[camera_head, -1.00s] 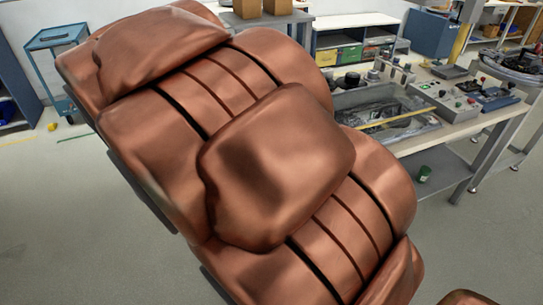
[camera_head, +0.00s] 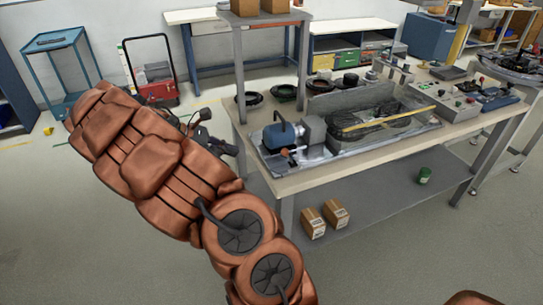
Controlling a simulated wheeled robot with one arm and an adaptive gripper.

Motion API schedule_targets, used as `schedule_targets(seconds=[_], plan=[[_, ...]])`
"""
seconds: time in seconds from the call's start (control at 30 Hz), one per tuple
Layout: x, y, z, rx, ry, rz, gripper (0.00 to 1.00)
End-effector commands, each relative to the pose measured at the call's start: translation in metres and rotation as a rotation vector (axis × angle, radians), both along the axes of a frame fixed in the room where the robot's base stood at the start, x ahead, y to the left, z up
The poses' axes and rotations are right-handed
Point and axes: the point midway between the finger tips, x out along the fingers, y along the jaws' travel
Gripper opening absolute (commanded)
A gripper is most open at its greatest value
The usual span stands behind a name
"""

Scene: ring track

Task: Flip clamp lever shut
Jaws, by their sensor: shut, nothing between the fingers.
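A blue-and-grey clamp-like fixture (camera_head: 280,137) sits at the front left of the workbench, beside a grey block (camera_head: 313,133). A short lever with an orange-red end (camera_head: 288,152) shows at its front; its exact position is too small to tell. My gripper (camera_head: 208,128) shows as dark parts behind my copper-coloured arm, left of the bench edge and apart from the fixture. It is shut and empty; its fingertips are partly hidden and small.
The workbench (camera_head: 375,155) also bears a tray (camera_head: 350,140) with dark coiled parts and a yellow stick, black rings (camera_head: 250,98), and control boxes (camera_head: 455,105). A post (camera_head: 240,75) rises at its left. Cartons (camera_head: 335,214) and a green cup (camera_head: 424,174) are on the lower shelf.

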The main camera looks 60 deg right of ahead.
Motion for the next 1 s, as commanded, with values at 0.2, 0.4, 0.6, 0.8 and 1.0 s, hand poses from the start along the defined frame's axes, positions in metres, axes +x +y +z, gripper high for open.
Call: schedule_targets(seconds=[0.2, 0.4, 0.6, 0.8, 1.0], plan=[[0.014, -0.013, -0.018, 0.013, 0.080, 0.049, 0.00], [0.017, -0.015, -0.019, 0.015, 0.089, 0.057, 0.00], [0.016, -0.015, -0.018, 0.015, 0.088, 0.057, 0.00], [0.009, -0.022, -0.023, 0.015, 0.089, 0.055, 0.00], [-0.010, -0.043, -0.037, 0.015, 0.088, 0.053, 0.00]])
